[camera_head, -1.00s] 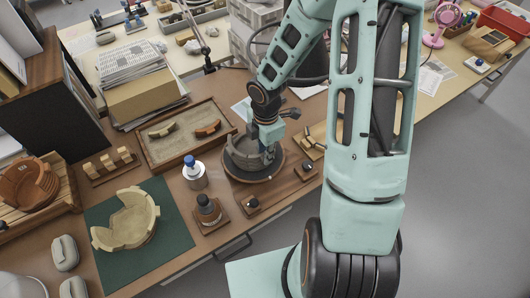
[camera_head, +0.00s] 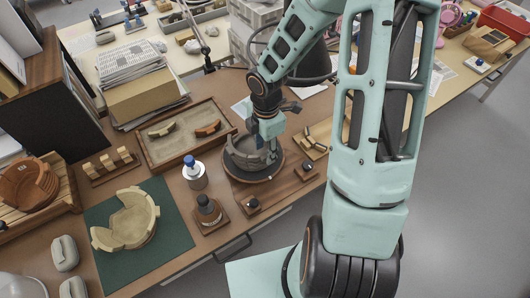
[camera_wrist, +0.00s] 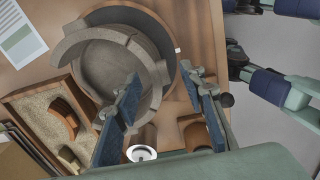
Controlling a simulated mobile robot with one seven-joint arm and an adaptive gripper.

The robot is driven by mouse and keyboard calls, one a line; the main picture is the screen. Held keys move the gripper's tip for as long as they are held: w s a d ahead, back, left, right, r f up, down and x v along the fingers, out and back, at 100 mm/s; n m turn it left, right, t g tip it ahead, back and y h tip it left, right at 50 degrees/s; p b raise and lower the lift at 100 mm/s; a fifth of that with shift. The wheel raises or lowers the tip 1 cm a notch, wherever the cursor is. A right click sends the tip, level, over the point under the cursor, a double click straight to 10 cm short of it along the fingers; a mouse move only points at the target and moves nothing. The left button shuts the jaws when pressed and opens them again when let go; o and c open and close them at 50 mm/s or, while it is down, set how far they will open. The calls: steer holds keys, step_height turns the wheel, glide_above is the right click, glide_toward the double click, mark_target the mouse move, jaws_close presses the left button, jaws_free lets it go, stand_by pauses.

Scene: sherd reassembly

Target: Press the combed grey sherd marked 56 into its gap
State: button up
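The grey vessel (camera_head: 240,160) stands on a round dark turntable (camera_head: 232,176) in the head view. In the wrist view the vessel (camera_wrist: 85,70) is a curved wall around a round floor, with its wall open at the lower left. A grey wall piece (camera_wrist: 150,66), likely the combed sherd, stands in the wall's right side; no 56 can be read. My gripper (camera_wrist: 161,76) is open, with one blue-padded finger on each side of this wall piece and visible space to the right finger. In the head view my gripper (camera_head: 271,140) is over the vessel's right rim.
A sand tray (camera_head: 160,163) with two sherds lies to the left. A blue-capped bottle (camera_head: 195,175) and a dark jar on a wooden base (camera_head: 209,210) stand close left of the turntable. A wooden stand (camera_head: 311,145) is close right. A cream bowl (camera_head: 130,225) rests on a green mat.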

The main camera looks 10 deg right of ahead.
mark_target(265, 155)
step_height(265, 155, up, 10)
steer(key=shift+s+f, duration=0.15)
stand_by(0.7)
